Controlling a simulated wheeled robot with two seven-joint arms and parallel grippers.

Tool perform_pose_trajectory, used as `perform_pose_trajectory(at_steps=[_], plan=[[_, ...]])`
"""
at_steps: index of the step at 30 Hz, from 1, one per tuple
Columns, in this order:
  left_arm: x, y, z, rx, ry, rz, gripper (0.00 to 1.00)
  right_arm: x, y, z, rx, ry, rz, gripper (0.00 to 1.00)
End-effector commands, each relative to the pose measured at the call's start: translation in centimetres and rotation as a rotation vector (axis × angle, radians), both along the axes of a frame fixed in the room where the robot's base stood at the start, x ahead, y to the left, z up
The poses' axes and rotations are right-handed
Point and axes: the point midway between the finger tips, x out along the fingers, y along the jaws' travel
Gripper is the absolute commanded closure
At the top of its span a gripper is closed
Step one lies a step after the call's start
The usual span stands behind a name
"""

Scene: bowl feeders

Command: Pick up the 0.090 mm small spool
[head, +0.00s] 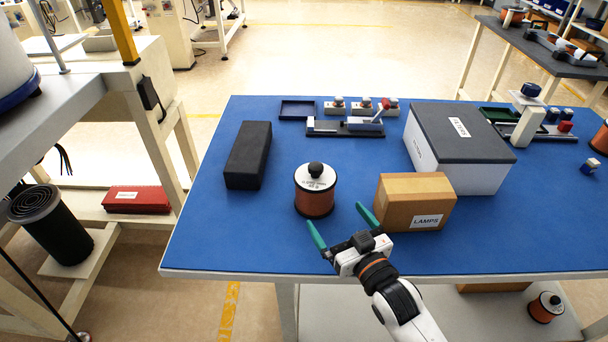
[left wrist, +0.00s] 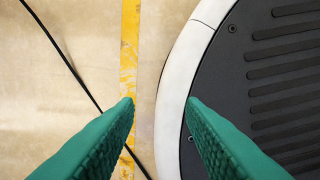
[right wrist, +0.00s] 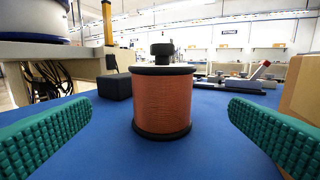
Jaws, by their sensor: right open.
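A spool (head: 315,200) of copper-coloured wire with a white labelled top and a black knob stands upright on the blue table (head: 300,262). Its label is too small to read. My right gripper (head: 341,222) is open and empty in front of the spool, its green fingers pointing at it. In the right wrist view the spool (right wrist: 162,100) stands centred between the spread fingers, a little beyond their tips and not touched. My left gripper (left wrist: 160,100) shows only in the left wrist view, open and empty above the floor and part of my base.
A brown LAMPS box (head: 400,203) stands close right of the spool, near my right finger. A black block (head: 248,155) lies to the left, a grey-lidded box (head: 455,150) behind right. Another spool (head: 545,307) sits on the lower shelf.

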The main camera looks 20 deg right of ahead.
Motion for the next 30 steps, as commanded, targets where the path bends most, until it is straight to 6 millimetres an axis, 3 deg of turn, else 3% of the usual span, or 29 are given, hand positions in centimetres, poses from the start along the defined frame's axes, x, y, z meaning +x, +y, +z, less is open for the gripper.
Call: perform_pose_trajectory(at_steps=[5,14,19,24,30], plan=[[0.1,0.0,0.1,0.000,0.000,-0.001,0.64,2.0,0.4,0.3,0.002,-0.012,0.002,0.00],[-3.0,0.0,0.1,0.001,0.044,-0.001,0.64,6.4,1.2,0.3,0.002,-0.010,0.002,0.00],[-2.5,-0.2,0.3,-0.001,0.037,-0.001,0.64,7.5,1.3,0.6,0.002,-0.010,0.001,0.00],[-1.3,-0.3,0.9,-0.003,0.019,0.000,0.64,10.0,1.5,1.6,0.001,-0.009,0.001,0.00],[-1.0,-0.4,0.8,-0.004,0.013,-0.001,0.64,11.8,1.9,1.3,0.001,-0.007,0.003,0.00]])
